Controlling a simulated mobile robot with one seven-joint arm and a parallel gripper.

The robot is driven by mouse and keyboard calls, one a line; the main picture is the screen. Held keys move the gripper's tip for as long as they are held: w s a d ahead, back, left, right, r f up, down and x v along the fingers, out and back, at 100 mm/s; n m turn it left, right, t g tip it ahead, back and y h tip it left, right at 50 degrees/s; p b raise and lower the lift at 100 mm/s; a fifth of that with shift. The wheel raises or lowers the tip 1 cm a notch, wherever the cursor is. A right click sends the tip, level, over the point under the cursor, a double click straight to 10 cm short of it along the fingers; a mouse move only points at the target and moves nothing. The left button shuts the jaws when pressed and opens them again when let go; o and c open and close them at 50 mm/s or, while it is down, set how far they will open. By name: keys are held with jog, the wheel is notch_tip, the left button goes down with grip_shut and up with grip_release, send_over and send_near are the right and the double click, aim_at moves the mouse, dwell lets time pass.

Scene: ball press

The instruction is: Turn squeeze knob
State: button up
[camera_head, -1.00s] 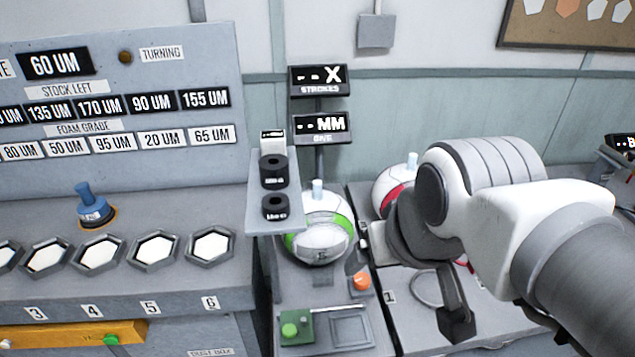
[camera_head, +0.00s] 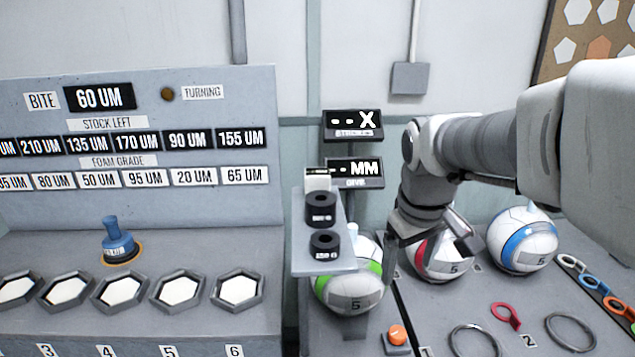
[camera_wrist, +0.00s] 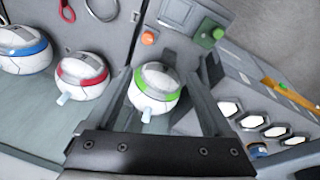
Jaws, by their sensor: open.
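Two black round knobs stand on a grey panel (camera_head: 305,262) in the head view, an upper knob (camera_head: 320,207) and a lower knob (camera_head: 325,243). Their labels are too small to read, so I cannot tell which is the squeeze knob. My gripper (camera_head: 430,248) is open and empty, to the right of the knobs and apart from them. In the wrist view, my gripper (camera_wrist: 160,98) has its fingers on either side of the green-banded ball (camera_wrist: 157,90), as seen from the camera. The knobs are not clearly visible there.
The green-banded ball (camera_head: 352,290) sits behind the knob panel. A red-banded ball (camera_head: 440,258) and a blue-banded ball (camera_head: 523,240) stand to the right. An orange button (camera_head: 397,335) is in front. Display screens (camera_head: 353,125) rise behind the panel.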

aim_at(398, 333)
jog(key=w+d+f+n+g+y+b, duration=0.1)
jog(key=w+d+f+n+b, duration=0.15)
jog(key=w+f, duration=0.45)
jog(key=w+d+f+n+g+b, duration=0.15)
jog(key=w+d+f, duration=0.25)
jog(key=f, duration=0.4)
jog(key=shift+m, duration=0.3)
jog(key=f+b, duration=0.3)
jog(key=f, duration=1.4)
jog(key=shift+w+f, duration=0.2)
grip_shut()
jog(key=m, duration=0.5)
jog(key=shift+a+m, duration=0.1)
jog(key=shift+m, duration=0.2)
jog(key=m+p, duration=0.1)
jog(key=m, duration=0.4)
jog(key=shift+a, duration=0.1)
jog(key=c, duration=1.3)
grip_release()
jog(key=shift+c, duration=0.2)
